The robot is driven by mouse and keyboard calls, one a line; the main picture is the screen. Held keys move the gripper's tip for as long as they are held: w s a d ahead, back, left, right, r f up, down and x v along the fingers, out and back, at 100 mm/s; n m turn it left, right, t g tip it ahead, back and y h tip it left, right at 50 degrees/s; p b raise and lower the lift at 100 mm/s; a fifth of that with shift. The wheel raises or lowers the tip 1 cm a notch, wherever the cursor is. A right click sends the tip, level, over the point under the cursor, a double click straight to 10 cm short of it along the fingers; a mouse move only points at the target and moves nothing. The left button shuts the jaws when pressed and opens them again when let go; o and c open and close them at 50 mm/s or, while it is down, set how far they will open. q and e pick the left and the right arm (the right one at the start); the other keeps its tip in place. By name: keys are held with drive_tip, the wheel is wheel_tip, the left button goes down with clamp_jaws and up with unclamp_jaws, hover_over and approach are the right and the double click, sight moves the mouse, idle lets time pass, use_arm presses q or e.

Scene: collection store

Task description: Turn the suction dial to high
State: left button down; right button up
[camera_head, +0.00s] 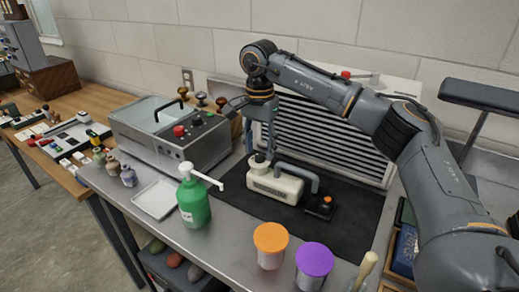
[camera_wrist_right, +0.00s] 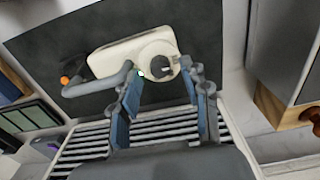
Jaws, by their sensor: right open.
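A cream suction unit (camera_head: 275,187) with a grey hose (camera_head: 300,172) stands on a black mat (camera_head: 225,195). A round cream dial (camera_head: 257,162) sits on its left end. In the right wrist view the dial (camera_wrist_right: 152,52) has a dark knob part (camera_wrist_right: 165,66) at its centre; its setting marks are too small to read. My right gripper (camera_head: 263,142) points down from above, close to the dial. In the right wrist view my right gripper (camera_wrist_right: 163,78) is open, a blue-grey finger on each side of the dial; I cannot tell whether they touch it. My left gripper is out of view.
A louvred grey panel (camera_head: 325,132) stands behind the mat. A steel tank (camera_head: 170,140) with knobs is at left. A green pump bottle (camera_head: 194,203), a white tray (camera_head: 156,199), an orange-lidded jar (camera_head: 270,255) and a purple-lidded jar (camera_head: 313,272) stand in front. The mat's front is clear.

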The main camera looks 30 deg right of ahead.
drive_tip(key=shift+f, duration=0.65)
clamp_jaws()
